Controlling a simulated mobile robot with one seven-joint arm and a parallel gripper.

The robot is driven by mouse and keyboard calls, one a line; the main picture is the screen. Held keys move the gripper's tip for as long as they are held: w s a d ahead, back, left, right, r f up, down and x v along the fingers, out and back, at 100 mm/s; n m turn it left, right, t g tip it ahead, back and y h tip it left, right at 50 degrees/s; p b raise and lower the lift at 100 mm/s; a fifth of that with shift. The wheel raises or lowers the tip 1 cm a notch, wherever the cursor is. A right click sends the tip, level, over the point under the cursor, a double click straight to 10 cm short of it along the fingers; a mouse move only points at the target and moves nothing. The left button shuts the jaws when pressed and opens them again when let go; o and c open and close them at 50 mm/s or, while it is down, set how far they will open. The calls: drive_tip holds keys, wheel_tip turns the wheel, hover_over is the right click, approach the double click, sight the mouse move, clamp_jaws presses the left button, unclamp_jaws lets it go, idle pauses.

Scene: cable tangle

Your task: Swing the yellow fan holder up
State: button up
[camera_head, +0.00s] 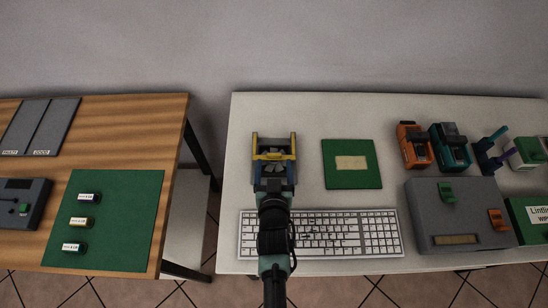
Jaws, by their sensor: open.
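The yellow fan holder (274,156) is a yellow frame with a crossbar and side pieces. It sits at the far end of my arm, over a dark device (274,141) on the white table. My arm reaches up from the bottom of the picture, over the keyboard. My gripper (273,182) is just in front of the holder and is open. Its fingertips are small and partly merge with the dark parts there. I cannot tell whether they touch the holder. The holder's lower part is hidden by my gripper.
A keyboard (350,234) lies under my arm. A green mat (352,181) with a beige pad lies to the right. A grey box (444,224) and several coloured devices stand further right. A wooden table (120,128) with another green mat is left, across a gap.

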sight(274, 156)
drive_tip(key=shift+x, duration=1.65)
drive_tip(key=shift+c, duration=0.3)
clamp_jaws()
